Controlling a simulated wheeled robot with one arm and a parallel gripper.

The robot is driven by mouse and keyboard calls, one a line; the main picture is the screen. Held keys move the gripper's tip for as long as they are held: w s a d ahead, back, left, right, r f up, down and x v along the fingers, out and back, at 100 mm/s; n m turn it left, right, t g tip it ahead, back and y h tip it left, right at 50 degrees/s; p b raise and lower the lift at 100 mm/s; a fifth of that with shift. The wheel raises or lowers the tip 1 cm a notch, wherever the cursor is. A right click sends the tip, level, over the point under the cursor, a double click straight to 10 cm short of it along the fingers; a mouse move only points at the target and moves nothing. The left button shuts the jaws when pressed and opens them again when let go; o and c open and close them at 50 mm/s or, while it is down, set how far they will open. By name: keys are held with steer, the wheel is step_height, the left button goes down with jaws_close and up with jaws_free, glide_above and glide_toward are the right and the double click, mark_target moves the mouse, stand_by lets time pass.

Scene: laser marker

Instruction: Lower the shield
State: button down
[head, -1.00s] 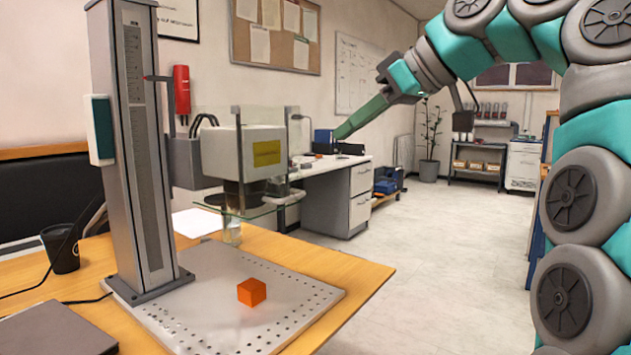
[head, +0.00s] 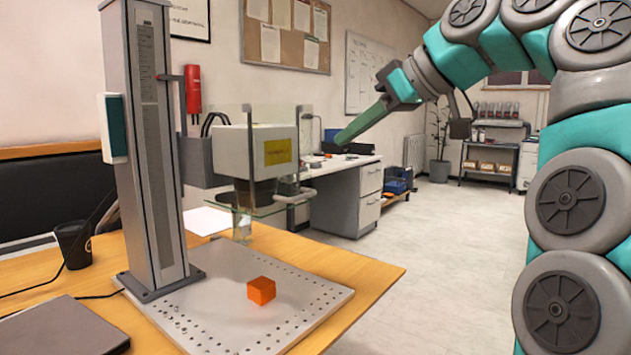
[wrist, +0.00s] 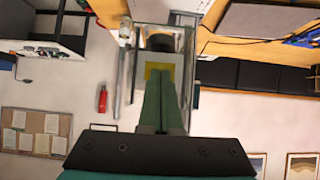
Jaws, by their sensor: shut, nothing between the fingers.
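The shield (head: 305,150) is made of clear glass panels around the light grey laser marker head (head: 267,150), which has a yellow label. Its lower glass edge hangs well above the perforated work plate (head: 315,302), where an orange cube (head: 261,290) sits. My gripper (head: 340,140), with long green fingers, is shut and empty. In the head view its tips appear just right of the shield; whether they touch it cannot be told. In the wrist view the shut fingers (wrist: 166,75) point toward the marker head and its yellow label, with glass edges of the shield (wrist: 122,80) on either side.
A grey column (head: 155,150) with a scale carries the marker head. A black cup (head: 73,245) and a dark laptop (head: 60,330) are on the wooden table's left side. A white desk (head: 350,195) stands behind. The floor to the right is clear.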

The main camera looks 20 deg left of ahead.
steer(key=w+a+f+b, duration=0.2)
steer(key=a+f+b, duration=0.1)
steer(key=a+f, duration=0.3)
steer(key=shift+w+a+f, duration=0.25)
steer(key=shift+w+f, duration=0.1)
steer(key=shift+f, duration=0.9)
step_height(320, 180, down, 18)
steer(key=b, duration=1.1)
steer(key=shift+f, duration=0.2)
